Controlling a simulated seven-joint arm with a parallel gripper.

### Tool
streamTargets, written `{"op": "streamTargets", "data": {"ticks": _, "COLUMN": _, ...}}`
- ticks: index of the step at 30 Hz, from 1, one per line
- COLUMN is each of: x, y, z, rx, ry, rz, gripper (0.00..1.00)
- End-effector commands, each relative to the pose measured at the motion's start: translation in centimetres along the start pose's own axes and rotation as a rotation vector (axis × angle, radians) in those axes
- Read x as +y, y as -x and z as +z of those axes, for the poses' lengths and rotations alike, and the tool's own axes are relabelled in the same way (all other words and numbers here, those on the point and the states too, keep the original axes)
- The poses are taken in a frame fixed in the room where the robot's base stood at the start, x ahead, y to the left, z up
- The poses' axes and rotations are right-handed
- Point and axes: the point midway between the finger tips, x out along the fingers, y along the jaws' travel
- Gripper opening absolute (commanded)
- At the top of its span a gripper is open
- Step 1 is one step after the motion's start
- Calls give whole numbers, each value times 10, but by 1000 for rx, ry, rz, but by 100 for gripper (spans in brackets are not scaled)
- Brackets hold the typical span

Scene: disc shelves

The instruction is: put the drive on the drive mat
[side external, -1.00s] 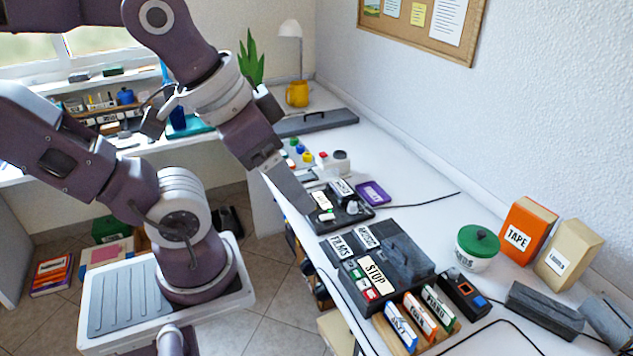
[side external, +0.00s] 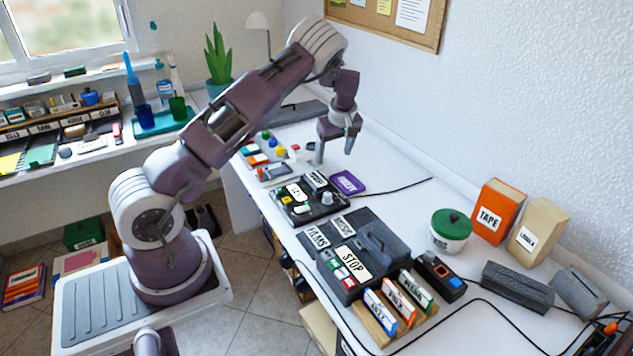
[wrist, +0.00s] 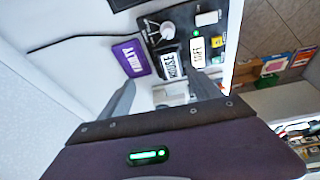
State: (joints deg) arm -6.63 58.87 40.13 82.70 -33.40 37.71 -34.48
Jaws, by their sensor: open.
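My gripper (side external: 335,155) points down, open and empty, over the white desk behind the black device.
The black device (side external: 300,212) bears white-labelled pieces and a knob. A dark STOP box (side external: 382,250) and a rack of upright labelled cases (side external: 398,300) stand in front. A green-lidded pot (side external: 450,232) and orange TAPE box (side external: 496,220) stand right. A black cable runs rightward.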

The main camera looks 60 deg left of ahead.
Motion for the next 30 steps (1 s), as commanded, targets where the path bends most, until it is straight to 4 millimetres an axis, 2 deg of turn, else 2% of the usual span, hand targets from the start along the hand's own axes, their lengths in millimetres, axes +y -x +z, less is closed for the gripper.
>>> {"op": "streamTargets", "data": {"ticks": 1, "x": -3, "y": -28, "z": -7, "rx": 32, "ry": 17, "rz": -31, "gripper": 73}}
{"op": "streamTargets", "data": {"ticks": 3, "x": -6, "y": -54, "z": -13, "rx": 64, "ry": 37, "rz": -54, "gripper": 73}}
{"op": "streamTargets", "data": {"ticks": 18, "x": -22, "y": -134, "z": -27, "rx": 87, "ry": 49, "rz": -69, "gripper": 73}}
{"op": "streamTargets", "data": {"ticks": 26, "x": -22, "y": -140, "z": -28, "rx": 87, "ry": 48, "rz": -66, "gripper": 73}}
{"op": "streamTargets", "data": {"ticks": 30, "x": -22, "y": -140, "z": -27, "rx": 86, "ry": 48, "rz": -66, "gripper": 49}}
